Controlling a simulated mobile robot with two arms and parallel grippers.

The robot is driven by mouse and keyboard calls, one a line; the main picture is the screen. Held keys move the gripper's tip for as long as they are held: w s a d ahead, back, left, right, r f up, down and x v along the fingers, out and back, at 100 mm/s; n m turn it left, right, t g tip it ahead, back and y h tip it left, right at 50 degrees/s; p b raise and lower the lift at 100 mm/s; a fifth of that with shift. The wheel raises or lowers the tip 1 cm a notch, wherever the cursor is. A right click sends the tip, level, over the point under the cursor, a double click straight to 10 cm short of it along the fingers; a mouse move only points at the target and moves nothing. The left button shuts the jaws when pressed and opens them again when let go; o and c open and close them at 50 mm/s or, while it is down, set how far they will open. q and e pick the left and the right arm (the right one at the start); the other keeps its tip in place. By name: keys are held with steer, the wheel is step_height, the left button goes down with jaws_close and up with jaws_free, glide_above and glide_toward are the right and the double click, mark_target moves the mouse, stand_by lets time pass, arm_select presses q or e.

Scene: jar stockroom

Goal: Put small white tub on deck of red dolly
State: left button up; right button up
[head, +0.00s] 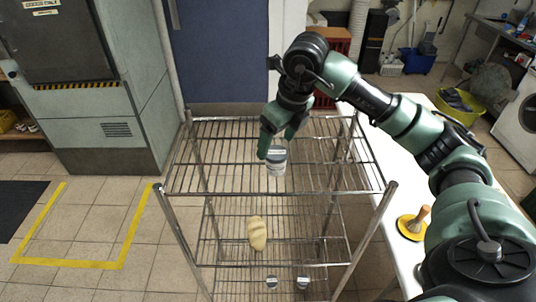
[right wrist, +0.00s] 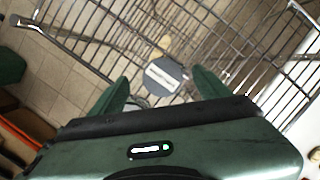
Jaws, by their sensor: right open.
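A white tub with a grey lid and a pale label (head: 277,168) stands upright on the top shelf of a wire rack. In the right wrist view its round lid (right wrist: 167,72) shows between my fingertips. My right gripper (head: 277,146) is open, with its fingers pointing down at the tub's lid; I cannot tell whether they touch it. Two smaller grey-lidded white containers (head: 271,282) (head: 302,282) are low in the rack. I cannot make out a red dolly for certain. My left gripper is out of view.
The wire rack (head: 235,190) has metal corner posts and several shelves. A pale yellow lumpy thing (head: 257,233) lies on a lower shelf. A red-brown piece (head: 333,42) stands behind it. A white table (head: 405,262) is at right. Tiled floor is open at left.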

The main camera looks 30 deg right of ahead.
mark_target(276, 153)
steer(key=shift+w+f, duration=0.3)
steer(key=shift+f, duration=0.4)
steer(key=shift+s+f+p, duration=0.2)
steer(key=shift+f+p, duration=0.15)
steer(key=shift+p, duration=0.1)
steer(key=shift+f+p, duration=0.75)
steer(key=shift+f, duration=0.1)
steer(key=p+x, duration=0.1)
steer(key=x, duration=0.1)
steer(key=shift+w+f, duration=0.2)
steer(key=shift+f, duration=0.2)
steer(key=shift+w+f, duration=0.1)
steer(key=shift+f, duration=0.4)
steer(key=c, duration=1.5)
jaws_close()
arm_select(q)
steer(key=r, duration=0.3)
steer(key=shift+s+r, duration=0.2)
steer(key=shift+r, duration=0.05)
arm_select(e)
steer(key=shift+r, duration=0.25)
